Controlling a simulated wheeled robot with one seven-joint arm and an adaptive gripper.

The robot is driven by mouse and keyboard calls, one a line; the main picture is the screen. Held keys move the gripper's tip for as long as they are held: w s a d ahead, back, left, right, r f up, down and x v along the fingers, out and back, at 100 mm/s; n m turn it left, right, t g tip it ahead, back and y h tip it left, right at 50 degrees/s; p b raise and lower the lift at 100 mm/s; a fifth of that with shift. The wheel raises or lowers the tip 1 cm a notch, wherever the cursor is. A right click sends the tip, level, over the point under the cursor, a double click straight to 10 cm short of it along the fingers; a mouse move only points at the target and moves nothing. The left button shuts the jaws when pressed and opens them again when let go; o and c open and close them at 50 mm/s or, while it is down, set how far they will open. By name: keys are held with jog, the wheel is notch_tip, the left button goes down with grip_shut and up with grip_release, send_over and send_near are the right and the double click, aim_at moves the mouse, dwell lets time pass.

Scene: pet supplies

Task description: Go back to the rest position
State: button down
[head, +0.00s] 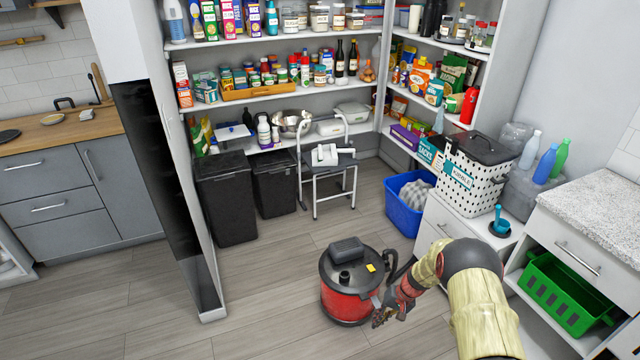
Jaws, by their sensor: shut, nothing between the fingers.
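My gripper (382,317) is at the lower middle of the head view, at the end of my arm, which reaches in from the lower right. It is low, over the floor, and appears just right of a red and black canister vacuum (348,290). I cannot tell whether it touches the vacuum. The fingers look small and dark; they are shut and nothing shows between them.
A blue crate (409,205), a step stool (330,180) and black bins (227,200) stand behind. The floor left of the vacuum is clear.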

jog(key=s+r+n+t+h+p, duration=0.1)
jog(key=s+r+t, duration=0.1)
jog(key=s+r, duration=0.9)
jog(key=s+a+r+t+h+p, duration=0.1)
jog(key=s+r, duration=1)
jog(key=r, duration=1.4)
jog(key=s+r+n+t+h+p, duration=0.1)
jog(key=s+r+t+h, duration=0.1)
jog(key=s+r, duration=0.9)
notch_tip(320, 180, up, 8)
jog(key=shift+s+a+f+n+t+h, duration=0.1)
jog(key=shift+s+a+n+t+h, duration=0.2)
